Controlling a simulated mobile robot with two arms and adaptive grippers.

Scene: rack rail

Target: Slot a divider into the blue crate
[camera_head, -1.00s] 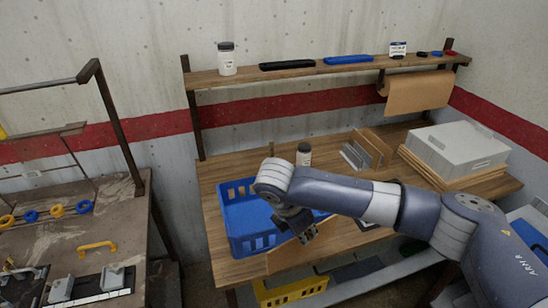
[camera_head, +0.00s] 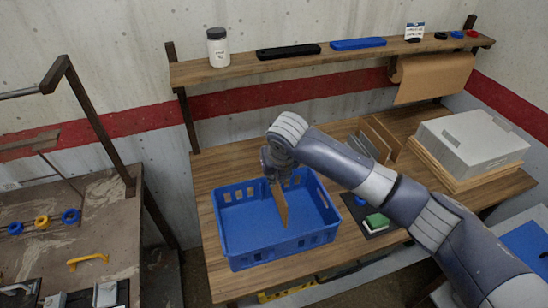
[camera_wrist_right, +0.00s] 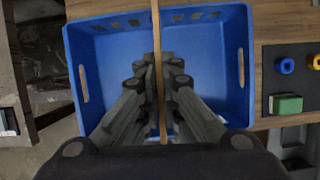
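The blue crate (camera_head: 250,248) stands on the wooden table, and it fills the upper middle of the right wrist view (camera_wrist_right: 240,50). My right gripper (camera_head: 275,180) is above the crate, pointing down. In the right wrist view its fingers (camera_wrist_right: 158,75) are shut on a thin brown divider (camera_wrist_right: 156,28). The divider (camera_head: 281,207) hangs upright, edge-on, over or partly within the crate's opening; its exact depth is hard to tell. More dividers (camera_head: 384,138) stand in a holder at the back of the table. My left gripper is not in view.
A grey box (camera_head: 470,148) sits on boards at the table's right. A dark mat with a green-topped block (camera_head: 377,222) lies right of the crate. A shelf (camera_head: 330,58) with a white jar (camera_head: 217,48) runs above the table.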

